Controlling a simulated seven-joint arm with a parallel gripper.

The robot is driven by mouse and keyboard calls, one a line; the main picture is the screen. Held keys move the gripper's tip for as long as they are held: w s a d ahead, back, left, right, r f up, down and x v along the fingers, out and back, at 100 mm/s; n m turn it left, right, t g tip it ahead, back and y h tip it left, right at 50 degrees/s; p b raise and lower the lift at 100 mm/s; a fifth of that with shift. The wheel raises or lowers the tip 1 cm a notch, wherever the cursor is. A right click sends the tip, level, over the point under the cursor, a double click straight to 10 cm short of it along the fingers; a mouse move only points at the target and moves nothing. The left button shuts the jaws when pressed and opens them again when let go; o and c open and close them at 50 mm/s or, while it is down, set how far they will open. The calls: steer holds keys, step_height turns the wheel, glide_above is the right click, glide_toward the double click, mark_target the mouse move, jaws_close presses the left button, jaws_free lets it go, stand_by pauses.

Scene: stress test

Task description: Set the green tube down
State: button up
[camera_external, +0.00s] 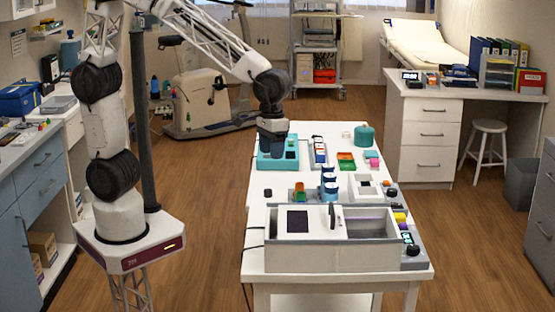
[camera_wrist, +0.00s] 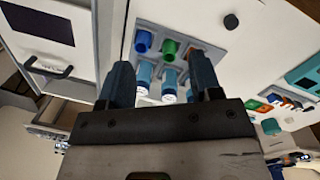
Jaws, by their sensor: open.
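My gripper (camera_wrist: 160,66) is open, its two dark fingers spread apart, with nothing visibly held between them. In the wrist view a green round piece (camera_wrist: 170,46) stands beyond the fingertips, next to a blue one (camera_wrist: 143,41). It looks like the top of the green tube, but I cannot tell for certain. Several blue-and-white tubes (camera_wrist: 168,83) show between the fingers, apparently farther off. In the external view my gripper (camera_external: 272,148) hangs pointing down, in front of or above a teal device (camera_external: 263,161).
A white box (camera_external: 310,257) with a dark panel and handle fills the front of the table (camera_external: 254,215). Blue cylinders (camera_external: 329,178) stand mid-table. Orange and green trays (camera_external: 346,160) and a teal cylinder (camera_external: 365,136) are toward the back right.

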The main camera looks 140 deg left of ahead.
steer(key=s+d+r+m+t, duration=0.1)
steer(key=s+d+r+m, duration=0.1)
steer(key=s+d+m, duration=0.45)
steer(key=s+d+r+m, duration=0.1)
steer(key=s+d+r, duration=0.25)
steer(key=d, duration=0.55)
steer(key=s+d+m, duration=0.3)
steer(key=s+d, duration=0.2)
steer(key=s, duration=0.2)
steer(key=s+d+f+m+t, duration=0.1)
steer(key=s+d+m, duration=0.3)
steer(key=s, duration=0.3)
steer(key=shift+s+d+f+y, duration=0.2)
steer(key=shift+d+f+y, duration=0.1)
steer(key=shift+d, duration=0.1)
steer(key=shift+m, duration=0.25)
